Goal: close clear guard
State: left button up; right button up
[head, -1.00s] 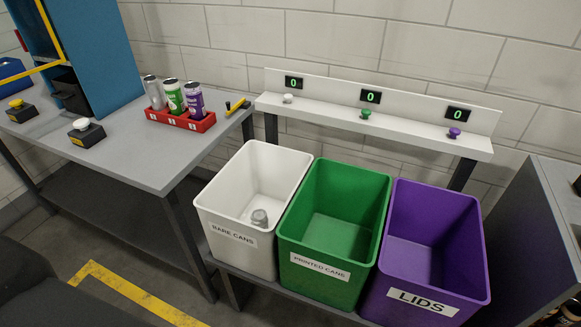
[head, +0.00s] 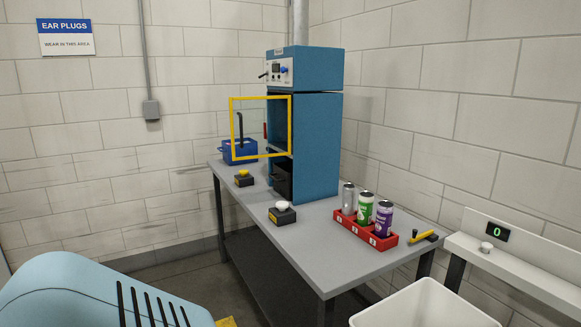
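The clear guard (head: 261,97) is a see-through panel in a yellow frame on the front of the blue machine (head: 316,140). It stands swung out to the left of the machine, and the machine's front opening shows beside it. A dark upright handle (head: 240,130) shows at the guard's left side. Neither of my grippers is in view.
The machine stands on a grey table (head: 330,262). A white bin (head: 425,303) is at front right.

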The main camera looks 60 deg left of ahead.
aim_at(241, 145)
jog(key=u, duration=2.05)
